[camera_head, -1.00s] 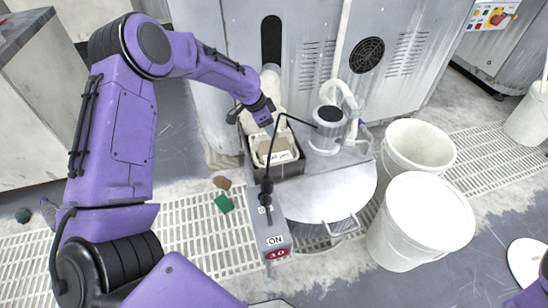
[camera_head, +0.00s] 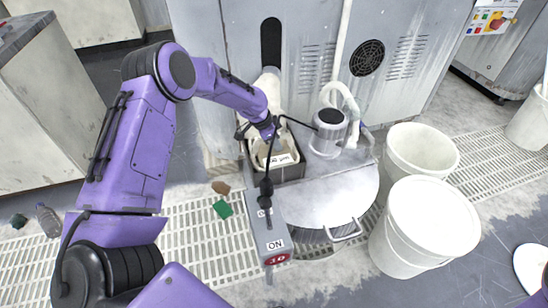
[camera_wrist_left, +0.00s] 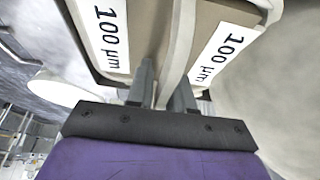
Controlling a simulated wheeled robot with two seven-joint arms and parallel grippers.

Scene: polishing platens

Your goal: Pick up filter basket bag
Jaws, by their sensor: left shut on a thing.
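The filter basket bag (camera_head: 283,160) is a pale, cream-white bag with a white label. It sits in a dark square-rimmed opening beside the metal tank in the head view. In the left wrist view the bag (camera_wrist_left: 222,58) shows two "100 µm" labels and a pale strap handle (camera_wrist_left: 178,50). My left gripper (camera_head: 268,136) is over the bag's back-left side. Its fingers (camera_wrist_left: 163,92) are shut on the strap handle between the two labels. The gripper hides part of the bag's rim. My right gripper is not in view.
White buckets (camera_head: 420,150) stand further right. A grey machine cabinet (camera_head: 310,60) is behind.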

